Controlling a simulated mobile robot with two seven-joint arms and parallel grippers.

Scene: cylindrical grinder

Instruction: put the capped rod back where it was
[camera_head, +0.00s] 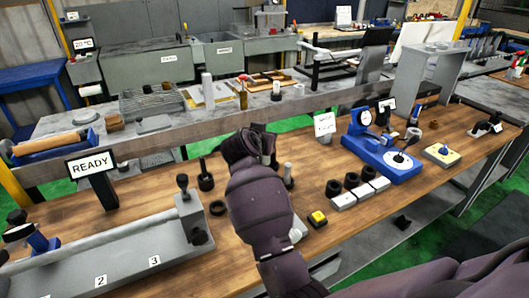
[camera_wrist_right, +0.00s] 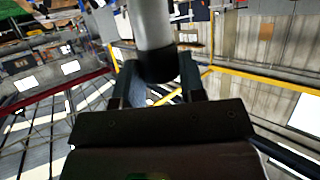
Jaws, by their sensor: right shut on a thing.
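My right gripper (camera_head: 256,143) is over the near wooden bench, right of the READY sign. In the wrist view the capped rod (camera_wrist_right: 153,22), a light grey cylinder with a black end (camera_wrist_right: 157,68), is between the two fingers of my right gripper (camera_wrist_right: 158,82). The fingers are shut on it around the black end. In the head view the gripper and my arm hide most or all of the held rod. My left gripper is not in view.
A grey fixture (camera_head: 118,244) marked 2 and 3 lies at left beside the READY sign (camera_head: 91,165). A dark peg (camera_head: 205,180) and a grey-topped peg (camera_head: 288,172) flank my arm. Black rings on white blocks (camera_head: 343,201), a yellow button (camera_head: 318,217) and a blue gauge stand (camera_head: 385,158) are at right.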

